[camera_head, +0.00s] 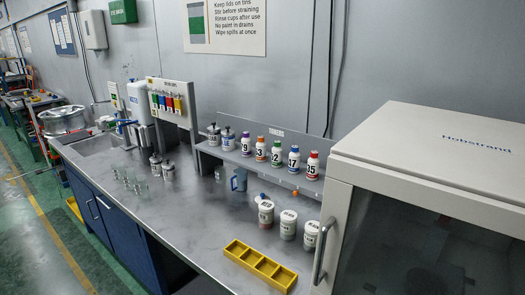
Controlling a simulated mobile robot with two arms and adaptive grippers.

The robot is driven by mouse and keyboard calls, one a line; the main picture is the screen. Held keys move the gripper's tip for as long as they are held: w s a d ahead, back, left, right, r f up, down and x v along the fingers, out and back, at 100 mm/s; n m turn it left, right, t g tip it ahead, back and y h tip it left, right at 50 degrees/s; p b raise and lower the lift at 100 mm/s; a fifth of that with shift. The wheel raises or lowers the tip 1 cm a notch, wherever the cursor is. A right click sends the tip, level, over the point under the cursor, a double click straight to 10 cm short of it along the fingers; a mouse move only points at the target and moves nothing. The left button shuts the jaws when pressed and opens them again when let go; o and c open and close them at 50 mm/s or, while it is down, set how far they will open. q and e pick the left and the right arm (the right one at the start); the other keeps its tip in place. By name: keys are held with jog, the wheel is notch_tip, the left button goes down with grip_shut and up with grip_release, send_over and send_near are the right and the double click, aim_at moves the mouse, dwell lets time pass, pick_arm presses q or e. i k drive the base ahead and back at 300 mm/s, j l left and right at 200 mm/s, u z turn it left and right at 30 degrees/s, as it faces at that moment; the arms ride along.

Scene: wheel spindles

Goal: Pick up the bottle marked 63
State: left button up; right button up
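A row of small white bottles with coloured caps and dark number labels stands on the raised shelf (255,163) marked "TONERS". The second bottle from the left in this row (260,149) has an orange-red cap. Its label seems to end in 3, but the first digit is too small to read surely. On its left is a purple-capped bottle (246,144) whose label seems to end in 9. On its right are a green-capped bottle (277,153), a blue-capped bottle (294,158) and a red-capped bottle (313,165). Neither of my grippers shows.
White lidded tins (288,225) and a yellow compartment tray (260,266) stand on the grey counter below the shelf. A large white cabinet (430,150) with a glass door fills the right. Glass beakers (140,185) stand left. The counter's middle (200,215) is clear.

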aim_at(261, 146)
jog(key=i+j+z, duration=0.25)
jog(key=z, duration=0.2)
jog(key=i+j+z, duration=0.2)
jog(key=z, duration=0.2)
jog(key=j, duration=0.1)
